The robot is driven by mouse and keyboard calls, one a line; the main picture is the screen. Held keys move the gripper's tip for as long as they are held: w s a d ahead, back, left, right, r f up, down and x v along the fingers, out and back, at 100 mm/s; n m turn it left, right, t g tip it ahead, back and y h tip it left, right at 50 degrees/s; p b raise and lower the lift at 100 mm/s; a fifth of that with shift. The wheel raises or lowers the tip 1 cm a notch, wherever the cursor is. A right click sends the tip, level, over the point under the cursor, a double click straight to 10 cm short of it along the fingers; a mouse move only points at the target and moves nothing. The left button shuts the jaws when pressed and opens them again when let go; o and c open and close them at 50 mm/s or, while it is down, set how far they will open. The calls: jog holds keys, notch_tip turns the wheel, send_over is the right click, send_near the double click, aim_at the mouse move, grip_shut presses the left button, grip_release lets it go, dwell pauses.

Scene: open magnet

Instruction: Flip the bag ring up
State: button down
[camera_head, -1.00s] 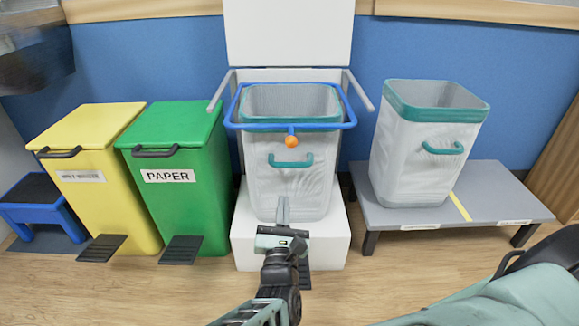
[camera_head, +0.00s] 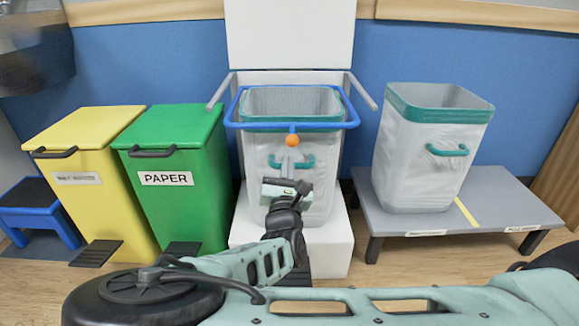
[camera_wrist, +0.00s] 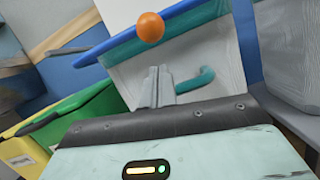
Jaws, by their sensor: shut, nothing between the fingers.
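The blue bag ring (camera_head: 250,126) lies level around the upper part of the lined bin (camera_head: 262,195) in the white stand. An orange ball (camera_head: 292,140) sits at the middle of its front bar. In the wrist view the ring (camera_wrist: 110,48) crosses the top, with the orange ball (camera_wrist: 150,27) just above my fingertips. My gripper (camera_head: 290,165) is shut and empty, in front of the bin, below the orange ball and over the teal handle. In the wrist view my gripper's fingers (camera_wrist: 157,72) point up toward the ball, apart from it in the picture.
A second lined bin (camera_head: 425,165) stands on a grey platform (camera_head: 400,222) at the right. A green paper bin (camera_head: 178,205) and a yellow bin (camera_head: 85,185) stand at the left. The white stand's lid (camera_head: 290,35) is up. A teal handle (camera_wrist: 195,80) is beside my fingers.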

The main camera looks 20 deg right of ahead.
jog(key=shift+s+d+r, duration=0.1)
jog(key=shift+d+r, duration=0.1)
jog(key=shift+r, duration=0.8)
